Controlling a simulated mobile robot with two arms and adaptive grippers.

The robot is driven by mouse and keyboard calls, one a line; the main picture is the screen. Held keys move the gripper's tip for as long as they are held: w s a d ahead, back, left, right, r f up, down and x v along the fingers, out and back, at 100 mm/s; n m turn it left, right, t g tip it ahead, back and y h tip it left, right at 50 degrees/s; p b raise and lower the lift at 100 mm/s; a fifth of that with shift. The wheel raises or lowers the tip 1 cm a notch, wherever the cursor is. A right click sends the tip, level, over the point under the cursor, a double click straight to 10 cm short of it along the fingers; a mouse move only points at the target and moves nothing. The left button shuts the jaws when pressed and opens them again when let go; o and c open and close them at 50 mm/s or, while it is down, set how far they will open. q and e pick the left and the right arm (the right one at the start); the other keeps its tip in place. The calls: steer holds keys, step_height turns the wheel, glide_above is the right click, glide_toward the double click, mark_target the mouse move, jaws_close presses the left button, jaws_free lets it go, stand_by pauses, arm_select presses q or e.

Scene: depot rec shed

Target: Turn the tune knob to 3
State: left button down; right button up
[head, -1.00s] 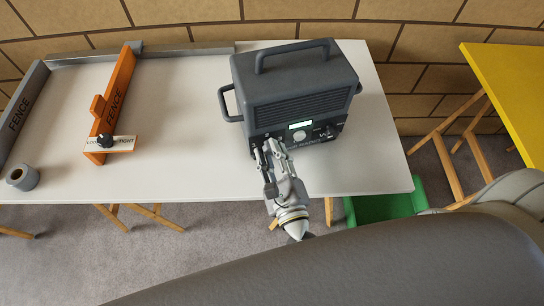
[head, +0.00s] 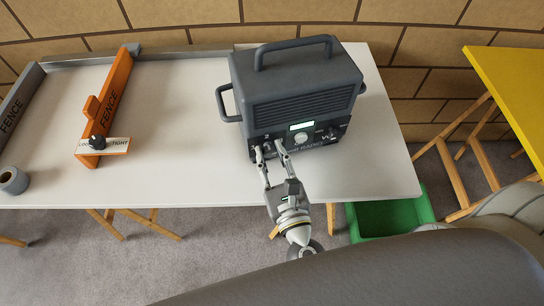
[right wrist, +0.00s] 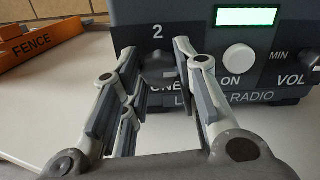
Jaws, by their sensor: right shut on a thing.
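A dark grey work radio (head: 300,85) stands on the white table, its front facing me. Its tune knob (right wrist: 158,70) is at the left of the front panel in the right wrist view, with a "2" printed above it and the label below partly covered. My right gripper (head: 269,148) reaches up to the radio's lower left front. In the right wrist view its fingers (right wrist: 157,58) stand on both sides of the tune knob, shut on it. The pointer mark on the knob cannot be made out. My left gripper is not in view.
The radio also has a white ON button (right wrist: 238,58), a lit display (right wrist: 247,16) and a volume knob (right wrist: 307,59) to the right. An orange fence (head: 108,105) with a small knob and a grey tape roll (head: 13,180) are at the left. A green bin (head: 395,215) stands below.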

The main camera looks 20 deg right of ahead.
steer(key=shift+f, duration=0.2)
steer(key=o, duration=1)
steer(key=shift+o, duration=0.3)
steer(key=shift+r, duration=0.1)
steer(key=s, duration=1.2)
steer(key=shift+a, duration=0.2)
steer(key=shift+s, duration=0.1)
